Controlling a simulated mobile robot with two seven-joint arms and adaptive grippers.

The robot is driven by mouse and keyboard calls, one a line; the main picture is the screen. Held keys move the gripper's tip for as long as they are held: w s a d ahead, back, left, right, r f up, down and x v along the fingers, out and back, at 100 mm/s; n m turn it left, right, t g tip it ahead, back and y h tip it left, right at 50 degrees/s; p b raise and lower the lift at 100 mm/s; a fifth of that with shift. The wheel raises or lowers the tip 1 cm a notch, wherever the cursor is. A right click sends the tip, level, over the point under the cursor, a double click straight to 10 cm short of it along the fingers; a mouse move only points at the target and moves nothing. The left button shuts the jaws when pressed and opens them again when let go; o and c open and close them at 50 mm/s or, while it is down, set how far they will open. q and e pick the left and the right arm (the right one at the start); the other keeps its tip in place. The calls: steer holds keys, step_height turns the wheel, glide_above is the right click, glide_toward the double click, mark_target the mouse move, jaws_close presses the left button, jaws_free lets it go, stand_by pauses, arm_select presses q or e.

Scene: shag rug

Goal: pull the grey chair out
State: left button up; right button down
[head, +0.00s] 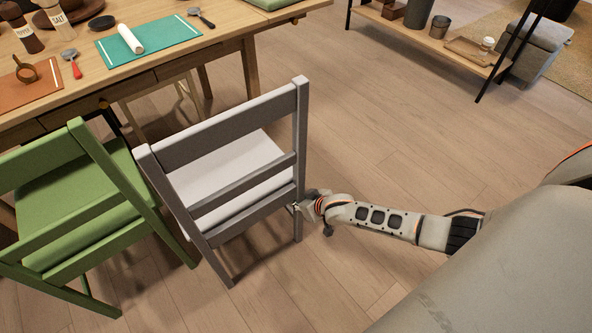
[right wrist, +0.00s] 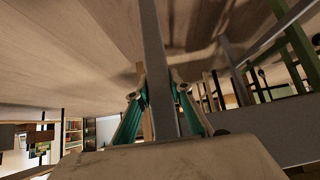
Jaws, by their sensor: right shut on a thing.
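The grey chair (head: 225,168) with a pale seat stands upright in the middle of the head view, its back towards me and its seat facing the wooden table (head: 160,75). My right gripper (head: 301,205) is at the chair's right back post, just below the lower back slat. In the right wrist view its two fingers (right wrist: 162,108) lie on either side of a grey post (right wrist: 160,60) of the chair and are shut on it. The fingertips are partly hidden by the post. My left gripper is not in view.
A green chair (head: 70,205) stands close on the grey chair's left. The table holds a teal mat (head: 165,35), shakers and utensils. A low shelf (head: 440,40) and a grey ottoman (head: 540,52) stand at the far right. The wooden floor right of the chair is clear.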

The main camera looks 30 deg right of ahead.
steer(key=shift+s+f, duration=0.25)
steer(key=shift+s, duration=0.25)
steer(key=c, duration=1.7)
jaws_free()
steer(key=shift+w+r, duration=0.1)
steer(key=shift+r, duration=0.1)
steer(key=v, duration=1.1)
steer(key=shift+s+d+r, duration=0.15)
steer(key=shift+s+r, duration=0.1)
steer(key=shift+r, duration=0.05)
